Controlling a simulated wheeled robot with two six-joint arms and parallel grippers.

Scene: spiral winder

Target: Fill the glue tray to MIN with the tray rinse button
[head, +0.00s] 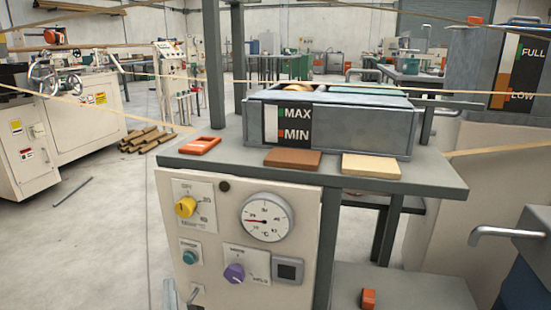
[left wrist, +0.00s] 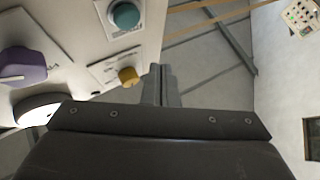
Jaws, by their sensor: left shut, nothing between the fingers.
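The glue tray (head: 370,133) is a grey metal trough on the bench; its front gauge (head: 287,126) has a green mark at MAX and an orange mark at MIN. The gauge column looks pale, with no clear liquid level. Below, the control panel (head: 215,285) carries a round teal button (head: 189,256), whose label I cannot read; it also shows in the left wrist view (left wrist: 125,14). My left gripper (left wrist: 161,72) is shut and empty in the left wrist view, apart from the teal button. I cannot make it out clearly in the head view. My right gripper is not visible.
The panel also has a yellow knob (head: 186,206), a purple knob (head: 234,273), a dial (head: 266,217) and a small toggle (head: 196,294). A tank (head: 470,45) with a FULL/LOW gauge stands right. Pale strands cross the space. Floor (head: 80,235) left of the panel is mostly clear.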

